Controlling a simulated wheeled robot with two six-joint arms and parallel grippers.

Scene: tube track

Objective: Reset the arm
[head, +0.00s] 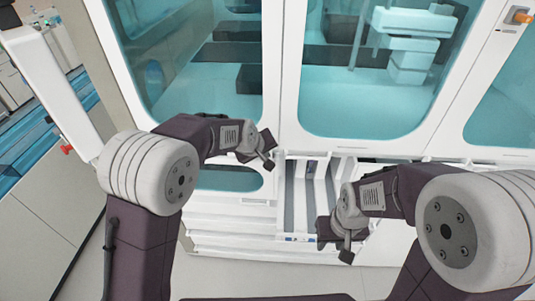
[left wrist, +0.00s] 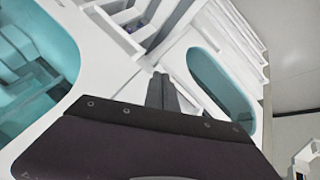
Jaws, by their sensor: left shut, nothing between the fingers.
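My left gripper (head: 268,162) is in front of the white cabinet, just left of the slotted track unit. In the left wrist view its two dark fingers (left wrist: 161,92) lie together, shut and empty. My right gripper (head: 346,254) is lower and to the right, in front of the track unit's right side. Its fingers are too small and angled to show whether they are open. Neither gripper is seen holding anything.
A large white cabinet (head: 288,75) with teal windows fills the back. The white track unit (head: 282,215) with long grey channels projects between my grippers. An oval teal window (left wrist: 221,80) is beside the fingers in the left wrist view. Light floor lies below.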

